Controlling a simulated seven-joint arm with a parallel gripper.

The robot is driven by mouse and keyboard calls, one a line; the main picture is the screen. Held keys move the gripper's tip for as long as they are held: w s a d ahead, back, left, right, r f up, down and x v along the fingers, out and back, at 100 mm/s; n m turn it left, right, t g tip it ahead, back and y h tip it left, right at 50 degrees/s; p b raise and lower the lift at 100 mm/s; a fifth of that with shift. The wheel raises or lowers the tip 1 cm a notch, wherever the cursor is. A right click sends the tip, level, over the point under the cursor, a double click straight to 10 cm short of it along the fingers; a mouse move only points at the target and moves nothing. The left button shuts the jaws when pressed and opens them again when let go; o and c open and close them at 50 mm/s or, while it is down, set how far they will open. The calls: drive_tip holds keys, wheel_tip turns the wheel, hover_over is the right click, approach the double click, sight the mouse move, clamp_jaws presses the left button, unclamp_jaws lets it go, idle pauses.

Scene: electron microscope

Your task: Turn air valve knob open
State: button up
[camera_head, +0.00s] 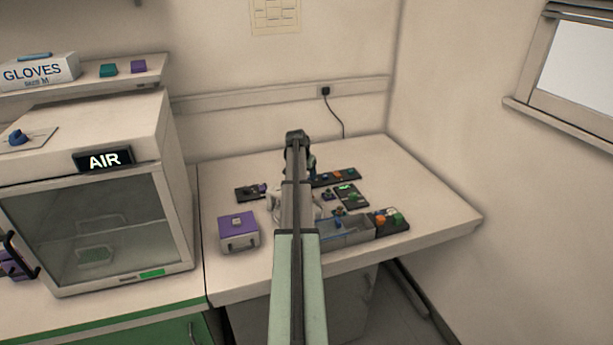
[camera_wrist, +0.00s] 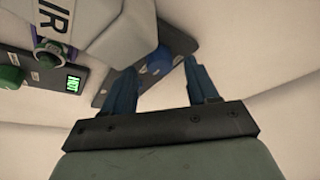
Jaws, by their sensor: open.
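In the wrist view a blue knob (camera_wrist: 159,60) sits on a dark plate (camera_wrist: 181,43), beside a pale part with large dark letters ending in "IR" (camera_wrist: 50,12). My gripper (camera_wrist: 160,67) is open, its two dark blue fingers apart and empty. The knob shows between and beyond the fingertips; I cannot tell the gap to it. In the head view my arm reaches over the right bench and hides most of the gripper and this knob.
Several dark control panels lie on the bench (camera_head: 440,215), one with a green display (camera_head: 347,187). A purple box (camera_head: 239,232) and a grey tray (camera_head: 345,236) stand near the front. In the wrist view, a ringed purple-green knob (camera_wrist: 51,51) and a green display (camera_wrist: 73,83) lie left.

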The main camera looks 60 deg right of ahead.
drive_tip(key=v, duration=1.2)
drive_tip(key=shift+a+r, duration=0.15)
drive_tip(key=shift+r, duration=0.05)
